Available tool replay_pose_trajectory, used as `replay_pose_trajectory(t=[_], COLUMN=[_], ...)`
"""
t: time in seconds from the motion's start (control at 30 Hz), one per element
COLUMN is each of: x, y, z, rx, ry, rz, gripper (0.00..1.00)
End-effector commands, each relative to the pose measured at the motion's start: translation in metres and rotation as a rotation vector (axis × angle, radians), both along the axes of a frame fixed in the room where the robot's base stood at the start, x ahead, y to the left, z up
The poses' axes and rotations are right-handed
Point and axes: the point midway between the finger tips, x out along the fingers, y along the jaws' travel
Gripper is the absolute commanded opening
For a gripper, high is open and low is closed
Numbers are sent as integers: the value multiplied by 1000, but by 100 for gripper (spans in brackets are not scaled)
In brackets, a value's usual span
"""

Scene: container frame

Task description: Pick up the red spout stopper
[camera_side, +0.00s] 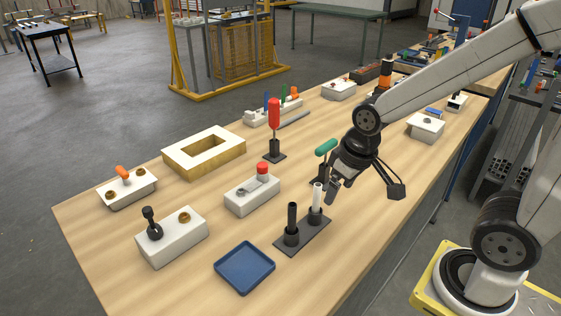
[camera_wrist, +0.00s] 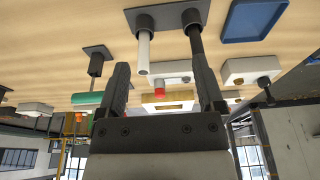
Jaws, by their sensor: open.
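The red stopper (camera_side: 262,168) appears as a short red cap on a white block (camera_side: 252,195) with a grey fitting, near the middle of the bench. In the wrist view a small red cap (camera_wrist: 186,79) shows beyond my fingers, between their tips. My gripper (camera_side: 335,188) hangs to the right of the stopper, apart from it, above the bench beside the white post. In the wrist view my gripper (camera_wrist: 162,67) has its two fingers wide apart with nothing held between them.
A dark base with a white post (camera_side: 317,198) and a black post (camera_side: 292,222) stands close to my gripper. A green-handled tool (camera_side: 326,147) is behind it. A tall red-handled tool (camera_side: 274,115), white frame (camera_side: 203,143) and blue tray (camera_side: 244,268) stand around the stopper.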

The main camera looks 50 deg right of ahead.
Motion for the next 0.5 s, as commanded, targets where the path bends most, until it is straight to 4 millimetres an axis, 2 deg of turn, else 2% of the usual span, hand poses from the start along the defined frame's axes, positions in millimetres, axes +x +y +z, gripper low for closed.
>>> replay_pose_trajectory(t=[0.2, 0.5], x=[1, 2], y=[0, 0], z=[27, 52], rx=[0, 1], ry=[-5, 2], rz=[0, -5], gripper=[87, 87])
